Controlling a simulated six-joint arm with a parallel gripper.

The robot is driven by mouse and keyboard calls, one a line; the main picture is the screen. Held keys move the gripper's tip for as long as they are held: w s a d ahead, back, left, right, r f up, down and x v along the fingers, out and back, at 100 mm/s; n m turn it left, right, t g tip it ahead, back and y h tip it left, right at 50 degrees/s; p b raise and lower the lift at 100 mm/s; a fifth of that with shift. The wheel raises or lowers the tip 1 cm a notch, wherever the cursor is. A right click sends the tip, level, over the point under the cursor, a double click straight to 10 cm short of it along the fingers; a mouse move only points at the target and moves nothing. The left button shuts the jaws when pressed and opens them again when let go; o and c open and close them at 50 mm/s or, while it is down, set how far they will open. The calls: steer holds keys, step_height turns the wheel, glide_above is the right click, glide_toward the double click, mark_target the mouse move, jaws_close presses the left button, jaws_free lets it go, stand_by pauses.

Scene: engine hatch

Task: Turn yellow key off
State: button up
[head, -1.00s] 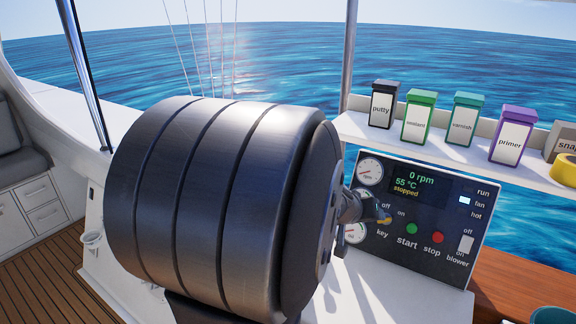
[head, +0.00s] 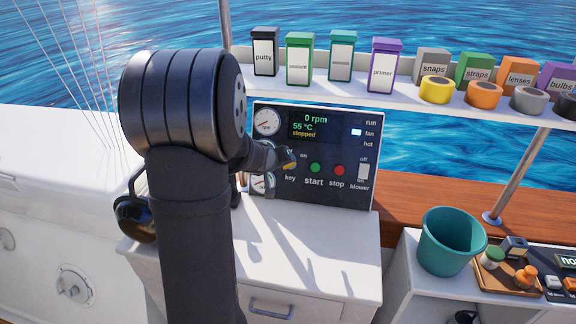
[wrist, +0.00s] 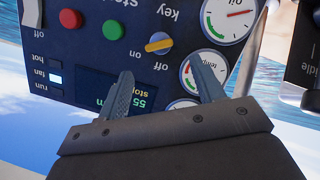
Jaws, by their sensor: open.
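The yellow key (wrist: 159,44) is a bar on a round knob on the dark engine panel (wrist: 75,68). In the wrist view, which shows the panel upside down, the bar lies mostly sideways, one end toward the "on" label. The "off" label is on the knob's display side. My gripper (wrist: 162,66) is open and empty, its two grey fingers apart near the key, one toward each side of it. I cannot tell whether they touch the panel. In the head view my gripper (head: 286,157) partly covers the key (head: 290,166).
The green start button (head: 315,168) and red stop button (head: 339,170) sit right of the key, with a blower switch (head: 363,171) beyond. The display (head: 316,124) reads 0 rpm, stopped. A shelf (head: 330,87) with boxes runs above. A teal bucket (head: 450,243) stands right.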

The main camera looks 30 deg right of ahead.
mark_target(287, 166)
steer(key=x, duration=0.8)
steer(key=shift+w+d+f, duration=0.1)
steer(key=shift+d+f, duration=0.05)
steer(key=shift+d, duration=0.05)
steer(key=c, duration=1)
steer(key=shift+n, duration=0.3)
steer(key=n+h, duration=0.1)
steer(key=n, duration=0.3)
steer(key=shift+a+f+n+h, duration=0.1)
steer(key=shift+a+n+h, duration=0.05)
steer(key=shift+n+h, duration=0.25)
steer(key=n, duration=0.2)
steer(key=n+h, duration=0.1)
steer(key=n, duration=0.2)
steer(key=shift+f+h, duration=0.1)
steer(key=shift+h, duration=0.2)
steer(key=shift+n, duration=0.3)
